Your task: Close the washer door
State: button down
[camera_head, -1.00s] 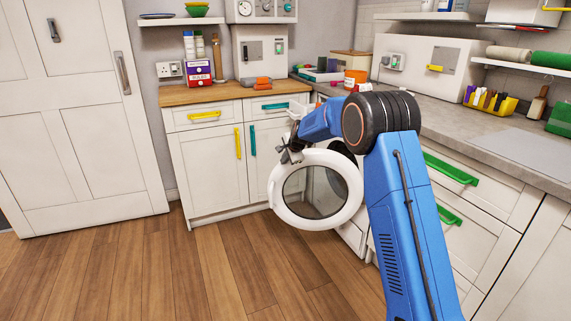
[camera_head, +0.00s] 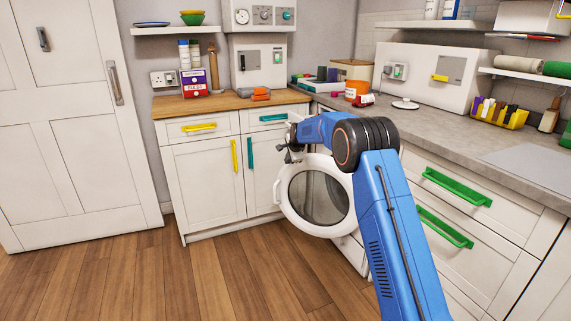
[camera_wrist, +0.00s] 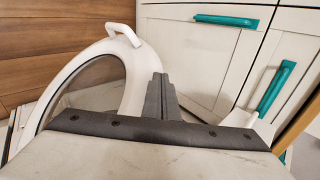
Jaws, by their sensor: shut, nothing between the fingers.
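The washer door (camera_head: 317,231) is a round white ring with a dark glass pane. It stands open, swung out from the white washer (camera_head: 351,254), which is largely hidden behind my blue arm. My gripper (camera_head: 288,155) is at the door's upper left edge in the head view. In the wrist view my gripper (camera_wrist: 160,94) is shut and empty, beside the door's ring (camera_wrist: 128,78). The door's white handle (camera_wrist: 125,32) sticks up from the ring, left of the fingers. I cannot tell whether the gripper touches the door.
White cabinets (camera_head: 207,185) with yellow and teal handles stand close behind the gripper. Drawers (camera_head: 490,222) with green handles lie right of my arm under the grey worktop (camera_head: 440,137). The wooden floor (camera_head: 200,280) at front left is clear.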

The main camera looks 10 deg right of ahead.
jog(key=w+d+m+h, duration=0.2)
jog(key=w+d, duration=0.4)
jog(key=w, duration=0.3)
jog(key=shift+w+d+m, duration=0.25)
jog(key=shift+w+m, duration=0.1)
jog(key=shift+m, duration=0.25)
